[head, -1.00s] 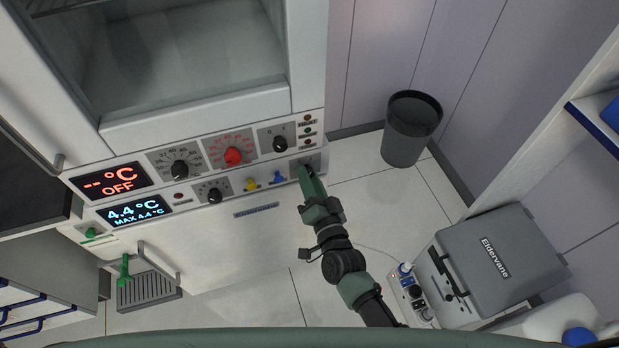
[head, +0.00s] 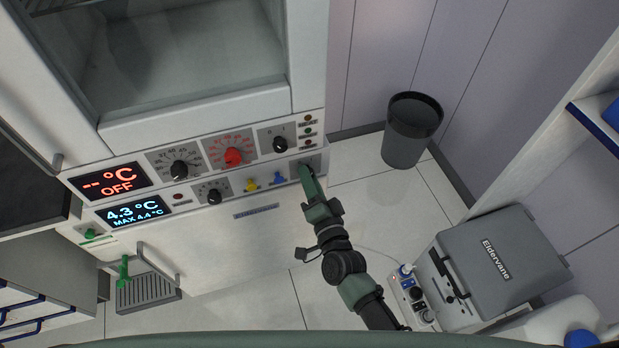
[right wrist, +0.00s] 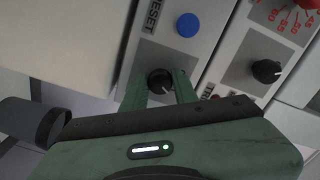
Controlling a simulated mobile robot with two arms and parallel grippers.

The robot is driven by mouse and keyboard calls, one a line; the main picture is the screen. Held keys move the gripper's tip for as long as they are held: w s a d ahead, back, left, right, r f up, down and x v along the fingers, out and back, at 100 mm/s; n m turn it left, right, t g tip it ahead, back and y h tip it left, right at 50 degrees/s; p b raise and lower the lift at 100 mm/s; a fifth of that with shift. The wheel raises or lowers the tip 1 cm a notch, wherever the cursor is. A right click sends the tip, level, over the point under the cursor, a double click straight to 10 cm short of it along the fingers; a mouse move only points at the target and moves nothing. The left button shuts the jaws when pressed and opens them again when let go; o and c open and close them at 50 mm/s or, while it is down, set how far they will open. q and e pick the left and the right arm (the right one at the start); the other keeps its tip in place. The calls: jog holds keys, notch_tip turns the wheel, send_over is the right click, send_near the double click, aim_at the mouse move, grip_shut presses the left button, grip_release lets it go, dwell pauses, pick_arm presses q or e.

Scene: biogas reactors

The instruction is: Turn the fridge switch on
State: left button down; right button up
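The fridge panel has a black rotary switch at the right end of its lower row. In the right wrist view this black knob (right wrist: 160,82) sits between the two green fingers of my right gripper (right wrist: 160,88), which appear closed against its sides. In the head view my right gripper (head: 305,172) reaches the panel's lower right corner and hides the switch. The upper display (head: 108,181) reads "--°C OFF" in red. The lower display (head: 134,211) is lit blue and reads 4.3 °C, MAX 4.4 °C. My left gripper is not in view.
Nearby are a red knob (head: 233,156), a blue button (head: 278,178) and a yellow button (head: 251,185). A dark bin (head: 411,132) stands by the wall. A grey case (head: 500,262) and a power strip (head: 408,291) are at lower right.

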jog(key=o, duration=0.4)
jog(key=shift+s, duration=0.1)
jog(key=v, duration=0.7)
jog(key=shift+s+d, duration=0.15)
jog(key=shift+s, duration=0.15)
